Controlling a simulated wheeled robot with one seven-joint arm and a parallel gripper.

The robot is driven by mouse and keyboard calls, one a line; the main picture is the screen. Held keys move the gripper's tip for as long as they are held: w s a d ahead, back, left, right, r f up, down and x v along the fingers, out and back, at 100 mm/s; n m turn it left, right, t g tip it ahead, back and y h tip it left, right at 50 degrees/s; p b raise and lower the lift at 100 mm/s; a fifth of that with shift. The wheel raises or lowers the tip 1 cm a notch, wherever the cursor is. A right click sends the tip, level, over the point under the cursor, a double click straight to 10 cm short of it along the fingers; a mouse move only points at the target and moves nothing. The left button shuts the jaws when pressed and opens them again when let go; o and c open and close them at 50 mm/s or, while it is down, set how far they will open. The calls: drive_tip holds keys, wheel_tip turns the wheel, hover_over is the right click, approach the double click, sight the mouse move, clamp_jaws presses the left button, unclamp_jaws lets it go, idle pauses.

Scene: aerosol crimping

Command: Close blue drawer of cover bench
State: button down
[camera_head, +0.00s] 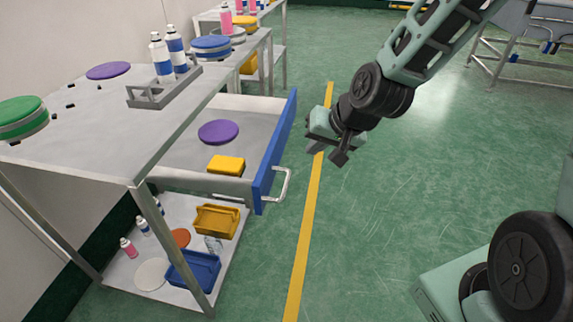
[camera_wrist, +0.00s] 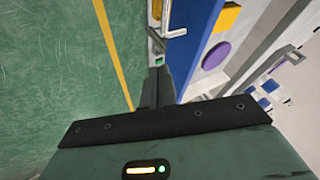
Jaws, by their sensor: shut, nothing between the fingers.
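The blue drawer front (camera_head: 273,160) stands pulled out from the cover bench (camera_head: 95,140), toward the right. A silver bar handle (camera_head: 285,182) sits on its outer face. A purple disc (camera_head: 218,132) and a yellow block (camera_head: 226,165) lie inside the drawer. My gripper (camera_head: 326,152) is shut and empty, in the air to the right of the drawer front, apart from it. In the wrist view the fingers (camera_wrist: 158,82) point toward the blue front (camera_wrist: 196,45), with the handle (camera_wrist: 175,32) ahead of them. Whether they touch anything there is hard to tell.
On the bench top are a grey rack (camera_head: 165,88) with white-and-blue cans, a green round stack (camera_head: 22,118) and a purple disc (camera_head: 108,70). Bins (camera_head: 195,270) and cans stand on the lower shelf. Open green floor with a yellow line (camera_head: 308,215) lies right of the drawer.

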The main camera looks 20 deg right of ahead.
drive_tip(key=w+d+m, duration=0.1)
drive_tip(key=w+d, duration=0.1)
drive_tip(key=b, duration=0.1)
approach(279, 161)
wheel_tip(279, 161, down, 4)
drive_tip(key=w, duration=0.1)
drive_tip(key=shift+w+a+r+t, duration=0.1)
drive_tip(key=shift+w+a+t, duration=0.35)
drive_tip(key=shift+a, duration=0.25)
